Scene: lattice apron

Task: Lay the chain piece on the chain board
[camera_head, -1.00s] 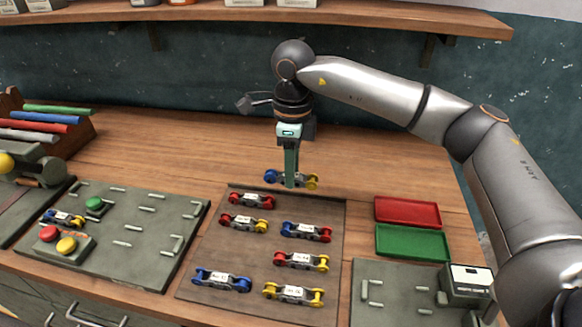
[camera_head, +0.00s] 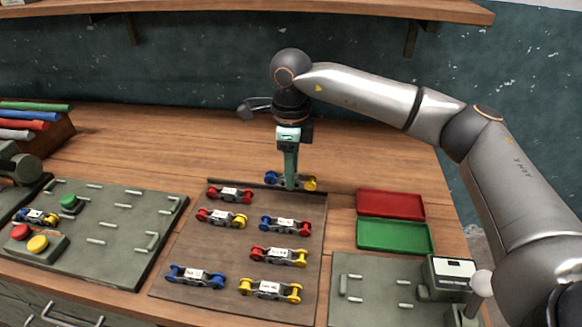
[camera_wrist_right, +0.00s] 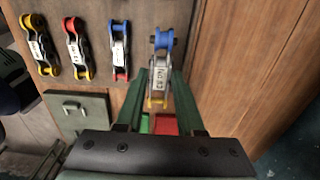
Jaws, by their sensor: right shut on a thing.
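My right gripper (camera_head: 290,182) points down and is shut on a grey chain piece (camera_head: 310,183) with one blue end and one yellow end. The held piece (camera_wrist_right: 160,72) also shows between the green fingers in the right wrist view, with a white label on it. In the head view it overlaps the back edge of a brown board (camera_head: 238,254), towards its right corner. Whether it touches the board I cannot tell. Several labelled chain pieces with red, blue and yellow ends lie on this board. My left gripper is not in view.
A grey board (camera_head: 120,262) with pegs, buttons and a blue-and-yellow piece (camera_head: 36,216) lies at left. A red tray (camera_head: 391,204) and a green tray (camera_head: 394,238) lie at right. Another grey board (camera_head: 375,288) is at front right. Bare table lies behind.

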